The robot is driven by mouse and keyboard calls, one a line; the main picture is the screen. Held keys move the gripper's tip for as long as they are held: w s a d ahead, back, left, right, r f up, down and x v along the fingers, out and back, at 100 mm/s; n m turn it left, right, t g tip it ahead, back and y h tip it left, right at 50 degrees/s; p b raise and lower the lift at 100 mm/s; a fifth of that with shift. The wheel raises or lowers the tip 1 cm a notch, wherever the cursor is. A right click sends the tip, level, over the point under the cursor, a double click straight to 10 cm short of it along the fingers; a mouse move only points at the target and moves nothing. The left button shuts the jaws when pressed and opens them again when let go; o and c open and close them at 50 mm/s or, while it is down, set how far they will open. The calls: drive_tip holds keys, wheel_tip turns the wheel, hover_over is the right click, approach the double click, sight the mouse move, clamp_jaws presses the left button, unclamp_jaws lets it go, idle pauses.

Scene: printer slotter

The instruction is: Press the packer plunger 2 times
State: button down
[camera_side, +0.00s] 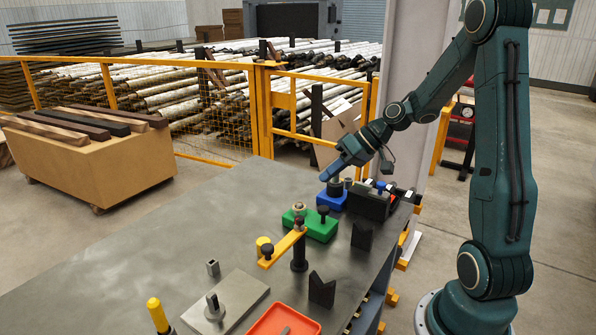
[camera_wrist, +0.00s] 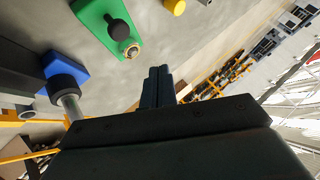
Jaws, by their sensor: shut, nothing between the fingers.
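A blue block (camera_side: 326,202) with a black collar (camera_side: 335,188) stands near the far end of the grey bench. In the wrist view the black collar (camera_wrist: 67,84) has a pale metal rod rising from it, which looks like the plunger (camera_wrist: 71,106). The blue block (camera_wrist: 62,67) shows behind the collar. My gripper (camera_side: 324,177) is above and close beside this block, pointing down to the left. In the wrist view my gripper (camera_wrist: 159,70) has its fingers together with nothing between them, apart from the rod in the picture. Contact with the rod cannot be told from the side view.
A green block (camera_side: 322,230) with knobs stands nearer on the bench (camera_side: 150,270). A dark boxy device (camera_side: 370,203) is right of the blue block. A yellow arm on a black post (camera_side: 282,250), a metal plate (camera_side: 240,297) and a red tray (camera_side: 262,324) lie in front.

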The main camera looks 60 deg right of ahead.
sight(328, 208)
wheel_tip(328, 208, up, 3)
drive_tip(key=shift+f, duration=0.1)
drive_tip(key=shift+f, duration=0.1)
idle(0.4)
drive_tip(key=shift+f, duration=4.25)
